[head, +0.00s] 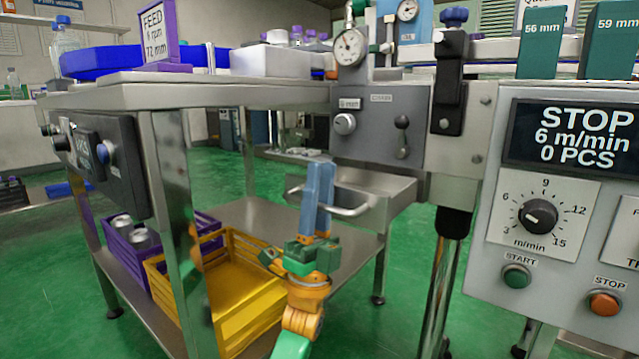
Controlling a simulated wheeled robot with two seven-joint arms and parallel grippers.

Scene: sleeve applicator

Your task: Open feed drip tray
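The feed drip tray (389,189) is a shallow stainless steel tray below the grey control block, right of centre in the head view. A bar handle (350,211) runs along its front. My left gripper (318,186) reaches up from below with its blue fingers pointing upward. The fingers overlap the left part of the handle and hide a piece of it. The fingers look close together, but I cannot tell whether they close around the bar or stand in front of it. My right gripper is not in view.
A steel table (190,94) stands at left; its lower shelf holds a yellow crate (232,270) and a purple crate (117,256) with cans. A machine panel (545,200) with dial and buttons stands at right. A steel leg (437,280) stands right of the tray. Green floor is open below.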

